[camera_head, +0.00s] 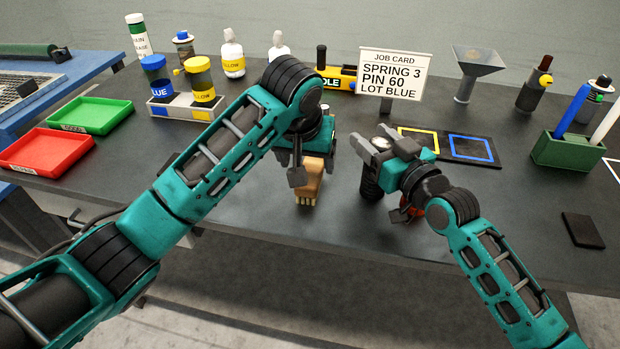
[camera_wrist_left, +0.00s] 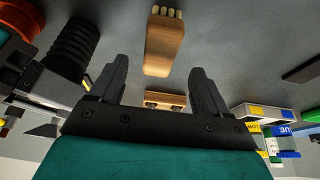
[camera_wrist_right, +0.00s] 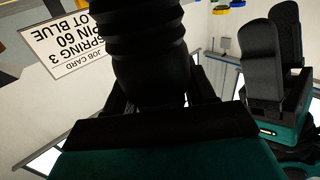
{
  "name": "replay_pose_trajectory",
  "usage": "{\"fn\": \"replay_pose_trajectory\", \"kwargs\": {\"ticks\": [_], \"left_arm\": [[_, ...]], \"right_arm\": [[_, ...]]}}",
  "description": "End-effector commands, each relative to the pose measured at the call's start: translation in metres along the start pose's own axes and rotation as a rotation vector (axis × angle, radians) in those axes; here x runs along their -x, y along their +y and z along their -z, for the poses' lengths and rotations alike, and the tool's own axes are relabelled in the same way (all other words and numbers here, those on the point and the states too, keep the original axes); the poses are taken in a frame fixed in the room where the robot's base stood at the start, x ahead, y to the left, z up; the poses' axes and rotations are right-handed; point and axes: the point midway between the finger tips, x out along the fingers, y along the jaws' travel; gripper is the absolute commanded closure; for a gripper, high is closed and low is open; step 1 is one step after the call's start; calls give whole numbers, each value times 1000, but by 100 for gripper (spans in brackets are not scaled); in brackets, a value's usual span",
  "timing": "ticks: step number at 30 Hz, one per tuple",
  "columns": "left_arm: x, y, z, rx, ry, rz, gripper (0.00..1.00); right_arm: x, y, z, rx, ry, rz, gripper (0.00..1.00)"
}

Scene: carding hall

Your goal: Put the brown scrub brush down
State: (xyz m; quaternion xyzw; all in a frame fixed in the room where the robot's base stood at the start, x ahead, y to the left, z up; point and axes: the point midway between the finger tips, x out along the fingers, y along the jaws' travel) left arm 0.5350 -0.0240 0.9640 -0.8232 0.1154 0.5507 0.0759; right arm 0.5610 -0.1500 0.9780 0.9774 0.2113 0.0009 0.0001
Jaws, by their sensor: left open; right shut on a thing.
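The brown scrub brush (camera_head: 310,183) rests on the dark table below my left gripper (camera_head: 314,170), its pale bristles toward the table's front edge. In the left wrist view the brush (camera_wrist_left: 165,45) lies beyond the spread fingers of my left gripper (camera_wrist_left: 158,82), with a gap between. A small brown piece (camera_wrist_left: 165,100) shows nearer the palm; I cannot tell if it belongs to the brush. My right gripper (camera_head: 373,147) is shut on a black ribbed cylinder (camera_head: 371,182), which fills much of the right wrist view (camera_wrist_right: 145,50).
A job card (camera_head: 394,75) stands behind my grippers. A dark mat with yellow and blue squares (camera_head: 450,146) lies to the right. A red tray (camera_head: 47,150), a green tray (camera_head: 93,114) and a bottle rack (camera_head: 187,109) are left. A green holder (camera_head: 567,150) stands right. An orange-red thing (camera_head: 412,214) is partly hidden by my right wrist.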

Motion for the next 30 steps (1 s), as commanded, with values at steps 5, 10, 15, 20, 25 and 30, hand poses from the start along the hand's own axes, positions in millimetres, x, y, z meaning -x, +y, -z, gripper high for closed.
{"fn": "replay_pose_trajectory", "kwargs": {"ticks": [5,10,15,20,25,30], "left_arm": [[-14,0,0,-1,0,1,23],[-36,0,0,-2,-3,3,23],[-58,0,0,-3,-1,2,23],[-65,0,1,-2,1,1,23],[-65,0,1,-2,2,1,23],[-65,0,0,-2,1,1,23]], "right_arm": [[1,0,-6,1,-15,0,100],[1,0,-6,1,-15,0,100],[1,0,-6,1,-15,1,100],[1,0,-6,1,-15,0,100],[1,0,-6,1,-15,0,100],[1,0,-6,1,-15,0,100]]}}
